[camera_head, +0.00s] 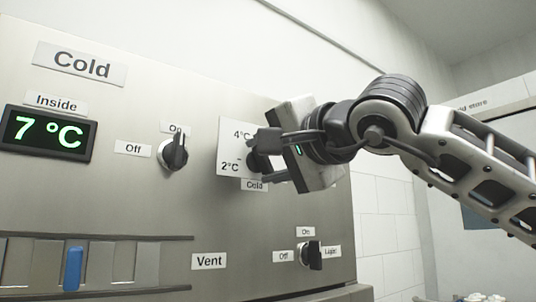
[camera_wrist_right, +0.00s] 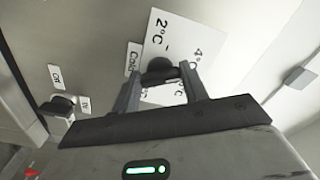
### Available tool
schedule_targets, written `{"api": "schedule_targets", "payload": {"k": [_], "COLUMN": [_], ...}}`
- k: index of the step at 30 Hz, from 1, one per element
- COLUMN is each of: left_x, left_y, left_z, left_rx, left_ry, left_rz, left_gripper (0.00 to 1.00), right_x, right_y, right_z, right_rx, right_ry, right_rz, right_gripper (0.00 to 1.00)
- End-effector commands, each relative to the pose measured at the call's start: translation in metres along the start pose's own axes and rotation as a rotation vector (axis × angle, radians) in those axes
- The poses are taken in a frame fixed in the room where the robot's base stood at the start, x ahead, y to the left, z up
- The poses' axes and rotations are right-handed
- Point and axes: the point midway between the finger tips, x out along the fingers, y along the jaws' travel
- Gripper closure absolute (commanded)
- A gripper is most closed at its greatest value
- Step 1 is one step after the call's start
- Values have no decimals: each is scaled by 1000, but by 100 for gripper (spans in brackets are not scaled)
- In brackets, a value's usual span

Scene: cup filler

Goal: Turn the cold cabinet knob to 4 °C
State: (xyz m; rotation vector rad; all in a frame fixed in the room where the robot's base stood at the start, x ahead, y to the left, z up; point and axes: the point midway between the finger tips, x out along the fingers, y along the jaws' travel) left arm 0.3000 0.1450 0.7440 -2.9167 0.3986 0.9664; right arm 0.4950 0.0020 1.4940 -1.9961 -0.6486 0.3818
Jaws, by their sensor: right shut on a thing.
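The cold cabinet knob (camera_wrist_right: 158,68) is a dark round knob on a white dial plate (camera_head: 233,132) with 2 °C and 4 °C marks. My right gripper (camera_head: 262,158) is at the dial from the right, its fingers on either side of the knob. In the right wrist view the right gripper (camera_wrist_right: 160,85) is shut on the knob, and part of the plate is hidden. The knob's pointer direction cannot be made out. The Inside display (camera_head: 48,133) reads 7 °C in green. My left gripper is not in view.
A black On/Off knob (camera_head: 174,153) is left of the dial and points up towards On. A blue slider (camera_head: 73,268) sits at lower left. The panel's right edge lies below my right arm.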

Motion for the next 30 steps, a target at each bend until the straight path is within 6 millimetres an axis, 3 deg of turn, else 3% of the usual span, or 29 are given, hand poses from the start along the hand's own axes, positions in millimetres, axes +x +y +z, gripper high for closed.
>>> {"api": "schedule_targets", "payload": {"k": [15,16,18,30], "left_x": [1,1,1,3], "left_y": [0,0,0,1], "left_z": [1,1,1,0], "left_rx": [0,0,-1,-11], "left_ry": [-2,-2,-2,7], "left_rz": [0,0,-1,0], "left_gripper": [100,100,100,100], "right_x": [0,0,0,-8], "right_y": [1,1,1,1], "right_z": [2,2,2,1], "right_rx": [-19,-19,-19,-18], "right_ry": [-5,-5,-5,0], "right_rz": [1,2,2,-1], "right_gripper": [79,51,35,35]}}
